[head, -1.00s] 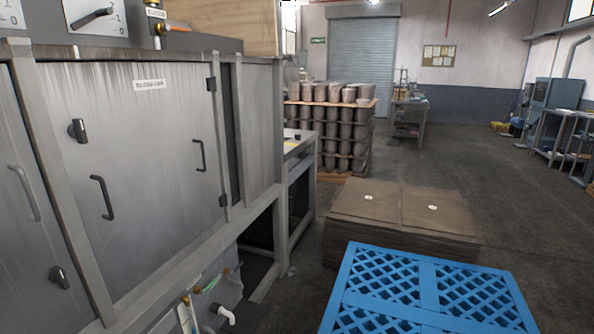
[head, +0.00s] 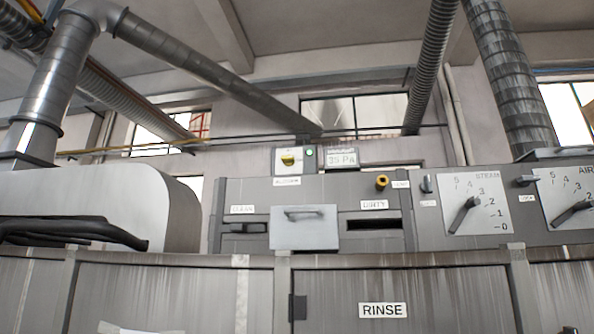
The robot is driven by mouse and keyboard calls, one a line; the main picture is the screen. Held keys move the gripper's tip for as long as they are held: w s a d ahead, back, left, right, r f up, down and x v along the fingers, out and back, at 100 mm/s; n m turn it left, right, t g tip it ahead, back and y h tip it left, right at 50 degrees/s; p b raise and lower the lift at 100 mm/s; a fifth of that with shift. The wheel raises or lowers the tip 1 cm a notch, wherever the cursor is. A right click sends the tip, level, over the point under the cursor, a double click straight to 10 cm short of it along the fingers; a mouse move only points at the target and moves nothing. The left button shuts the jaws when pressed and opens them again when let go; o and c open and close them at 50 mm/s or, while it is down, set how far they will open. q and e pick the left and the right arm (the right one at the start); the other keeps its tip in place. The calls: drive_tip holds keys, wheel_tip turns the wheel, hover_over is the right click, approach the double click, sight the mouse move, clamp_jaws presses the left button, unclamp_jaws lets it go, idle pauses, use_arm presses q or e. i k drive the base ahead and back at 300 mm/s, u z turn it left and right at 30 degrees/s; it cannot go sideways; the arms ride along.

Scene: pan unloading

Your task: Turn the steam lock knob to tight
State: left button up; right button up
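The steam dial (head: 491,222) is a white plate marked STEAM with a 0 to 5 scale at the right of the head view. Its dark pointer (head: 464,213) slants up and right, roughly between 2 and 3. Just left of the plate is a small dark knob (head: 427,184), standing about upright, with a small label (head: 428,203) below it that is too small to read. It looks like the steam lock knob. Neither of my grippers is in view.
An air dial (head: 565,212) with a similar small knob (head: 525,180) is farther right. A RINSE door (head: 340,318) is below. A rounded hood (head: 170,190) is far left.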

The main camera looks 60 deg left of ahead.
sight(426, 186)
drive_tip(key=u, duration=1.6)
drive_tip(key=k, duration=0.2)
drive_tip(key=z, duration=0.05)
